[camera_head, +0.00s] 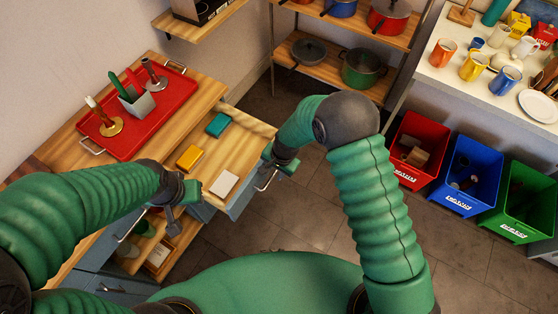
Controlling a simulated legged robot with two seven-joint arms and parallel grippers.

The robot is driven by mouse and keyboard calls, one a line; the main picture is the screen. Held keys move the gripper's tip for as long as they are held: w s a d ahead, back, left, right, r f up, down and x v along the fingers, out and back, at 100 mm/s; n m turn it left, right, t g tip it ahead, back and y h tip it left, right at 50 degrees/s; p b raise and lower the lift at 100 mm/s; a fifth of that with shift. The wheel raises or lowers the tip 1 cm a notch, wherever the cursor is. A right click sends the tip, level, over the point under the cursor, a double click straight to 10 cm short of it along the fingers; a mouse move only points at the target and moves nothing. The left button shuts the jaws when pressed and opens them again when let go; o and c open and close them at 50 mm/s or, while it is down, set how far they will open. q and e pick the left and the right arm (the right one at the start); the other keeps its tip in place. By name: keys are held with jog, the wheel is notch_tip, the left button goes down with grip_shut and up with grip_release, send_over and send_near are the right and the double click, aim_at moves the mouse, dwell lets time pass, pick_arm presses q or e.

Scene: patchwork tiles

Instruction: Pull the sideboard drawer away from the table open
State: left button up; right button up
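The wooden-topped sideboard (198,92) with blue-grey fronts stands at the left. On its right side a drawer (222,168) stands out, with a teal, a yellow and a white block on its wooden surface. My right gripper (270,172) is at the metal handle (266,183) of that drawer; whether it grips the handle is unclear. Further left and lower, another open compartment (183,238) shows a green item and a small box inside. My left gripper (172,218) is over this compartment, close to a metal handle (129,227); its finger gap is unclear.
A red tray (150,137) with utensil holders sits on the sideboard. Shelves with pots (361,68) stand at the back. A counter with mugs (473,66) is at the right, above red, blue and green bins (462,172). The tiled floor (290,220) between is free.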

notch_tip(320, 180, up, 14)
jog(key=s+d, duration=0.1)
jog(key=d, duration=0.1)
jog(key=shift+s+d+f, duration=0.15)
jog(key=shift+s+d, duration=0.05)
jog(key=shift+s, duration=0.1)
jog(key=s+d+r+n+h, duration=0.1)
jog(key=s+d+r+n, duration=0.1)
jog(key=s+d, duration=0.5)
jog(key=s+d+r+n+t, duration=0.1)
jog(key=s+d+r+n, duration=0.2)
jog(key=s+d+n, duration=0.2)
jog(key=shift+s+d+h, duration=0.4)
jog(key=shift+s+d, duration=0.5)
jog(key=shift+d, duration=0.35)
jog(key=shift+s+d, duration=0.1)
jog(key=shift+d+f, duration=0.1)
